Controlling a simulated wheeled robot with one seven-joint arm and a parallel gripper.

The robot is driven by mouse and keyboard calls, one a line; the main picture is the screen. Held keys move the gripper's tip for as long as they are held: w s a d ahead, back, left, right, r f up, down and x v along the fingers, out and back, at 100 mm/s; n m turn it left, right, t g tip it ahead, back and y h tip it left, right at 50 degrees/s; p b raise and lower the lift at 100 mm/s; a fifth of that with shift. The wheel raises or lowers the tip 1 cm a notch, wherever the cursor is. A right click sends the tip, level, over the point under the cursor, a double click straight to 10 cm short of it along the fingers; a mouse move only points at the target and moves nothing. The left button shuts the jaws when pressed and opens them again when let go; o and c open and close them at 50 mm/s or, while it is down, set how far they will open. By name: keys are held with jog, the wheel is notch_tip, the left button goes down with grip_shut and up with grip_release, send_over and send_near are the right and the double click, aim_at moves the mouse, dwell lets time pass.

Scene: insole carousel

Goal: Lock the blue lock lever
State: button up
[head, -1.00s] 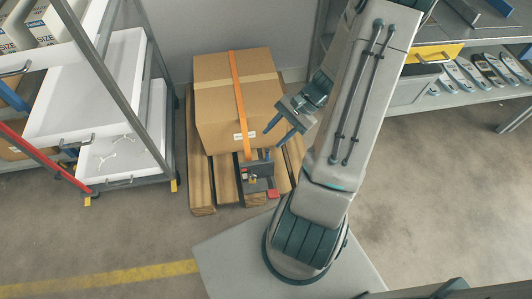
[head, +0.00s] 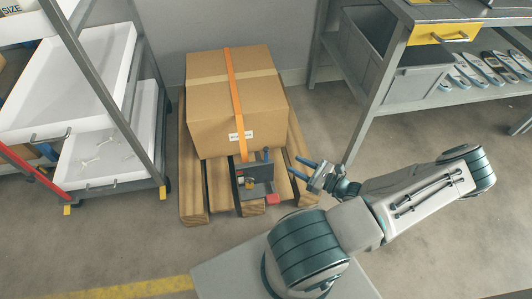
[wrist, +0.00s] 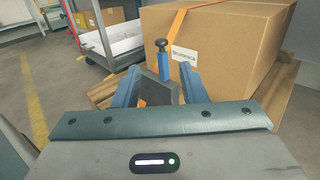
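The blue lock lever (wrist: 164,66) stands upright with a black knob on top, in the wrist view. It is part of a dark grey bracket (head: 263,188) at the front of the strapped box; in the head view the lever is small and hard to make out. My gripper (head: 297,167) is open and empty to the right of the bracket, its blue fingers pointing towards it with a gap between. In the wrist view the lever appears between my two fingertips (wrist: 160,72), beyond them. The bracket's lower part is partly hidden by my gripper there.
A cardboard box (head: 208,122) with an orange strap (head: 235,95) sits on a wooden pallet (head: 193,195). A tray rack (head: 120,95) stands left, a workbench (head: 385,80) right. Floor right of the pallet is clear.

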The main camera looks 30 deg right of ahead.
aim_at(266, 149)
jog(key=b+x, duration=0.3)
jog(key=x, duration=1)
jog(key=shift+w+f+b, duration=0.15)
jog(key=shift+w+b, duration=0.15)
jog(key=shift+w, duration=0.05)
grip_shut()
